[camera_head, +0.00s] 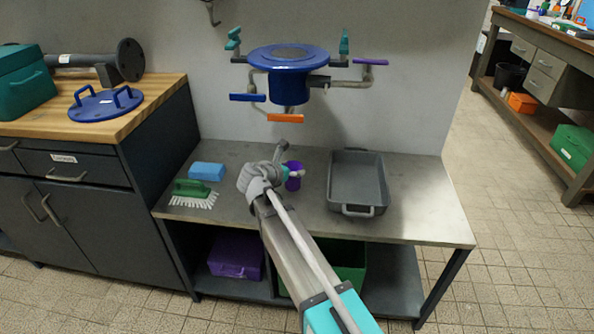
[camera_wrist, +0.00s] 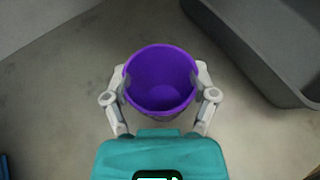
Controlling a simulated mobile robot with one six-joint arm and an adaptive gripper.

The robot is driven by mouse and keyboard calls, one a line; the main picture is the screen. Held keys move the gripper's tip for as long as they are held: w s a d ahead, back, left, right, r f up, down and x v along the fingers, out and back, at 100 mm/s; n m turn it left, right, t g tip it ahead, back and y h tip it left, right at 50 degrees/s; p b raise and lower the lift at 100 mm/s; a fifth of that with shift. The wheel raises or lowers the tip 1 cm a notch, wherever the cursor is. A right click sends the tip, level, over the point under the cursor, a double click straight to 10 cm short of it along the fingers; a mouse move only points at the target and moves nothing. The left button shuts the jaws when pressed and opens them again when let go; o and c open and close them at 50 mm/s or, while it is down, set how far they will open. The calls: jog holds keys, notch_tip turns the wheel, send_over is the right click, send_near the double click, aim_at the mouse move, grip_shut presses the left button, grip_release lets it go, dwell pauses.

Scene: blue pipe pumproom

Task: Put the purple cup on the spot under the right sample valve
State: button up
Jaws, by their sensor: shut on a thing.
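The purple cup (camera_head: 294,182) is upright over the steel table, partly hidden by my arm in the head view. The wrist view looks down into the open, empty cup (camera_wrist: 160,95). My gripper (camera_wrist: 160,86) is shut on it, one finger on each side; in the head view my gripper (camera_head: 287,172) is mostly hidden by its wrist. I cannot tell whether the cup touches the table. Above and behind hangs a blue flanged vessel (camera_head: 288,62) with side pipes. A purple valve handle (camera_head: 371,62) is on its right pipe, a blue one (camera_head: 247,97) at left, an orange one (camera_head: 285,118) in front.
A grey tray (camera_head: 358,210) stands right of the cup; it also shows in the wrist view (camera_wrist: 262,50). A blue sponge (camera_head: 207,171) and green brush (camera_head: 193,188) lie left. The steel table (camera_head: 425,200) is clear right of the tray.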

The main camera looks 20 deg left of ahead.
jog(key=shift+f, duration=0.15)
jog(key=o, duration=0.9)
jog(key=shift+c, duration=0.2)
jog(key=shift+s+r, duration=0.2)
jog(key=shift+r, duration=0.1)
jog(key=p+v, duration=0.4)
jog(key=v, duration=0.7)
jog(key=shift+s+p, duration=0.25)
jog(key=shift+p, duration=0.1)
